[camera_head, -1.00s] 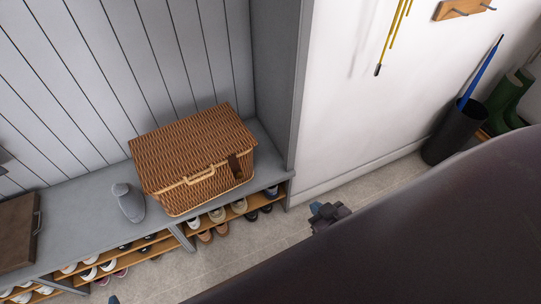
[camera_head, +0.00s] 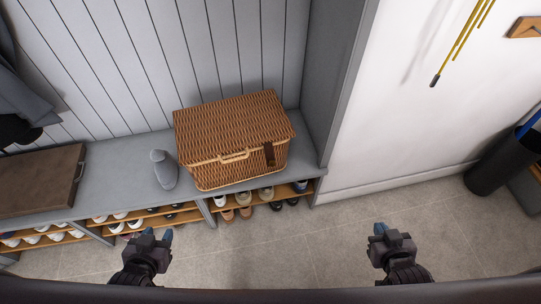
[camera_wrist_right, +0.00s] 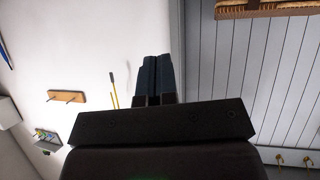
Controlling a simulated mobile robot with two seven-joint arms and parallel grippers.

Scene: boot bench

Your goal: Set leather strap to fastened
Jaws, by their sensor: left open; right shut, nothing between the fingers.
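A closed wicker basket (camera_head: 225,128) sits on the grey bench, with a pale handle on its front. The dark leather strap (camera_head: 269,154) hangs on the basket's front near its right end; I cannot tell whether it is fastened. My left gripper (camera_head: 157,236) is open and empty, in front of the bench and left of the basket. My right gripper (camera_head: 379,229) is shut and empty, over the floor to the right of the basket. Its fingers are together in the right wrist view (camera_wrist_right: 157,75), where a basket edge (camera_wrist_right: 262,9) shows at the top.
The grey bench (camera_head: 115,166) holds a grey bottle-like object (camera_head: 163,170) and a brown case (camera_head: 40,182) left of the basket. Shoes fill the shelves below. A grey side panel (camera_head: 335,80) rises right of the basket. Floor (camera_head: 290,245) between my grippers is clear.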

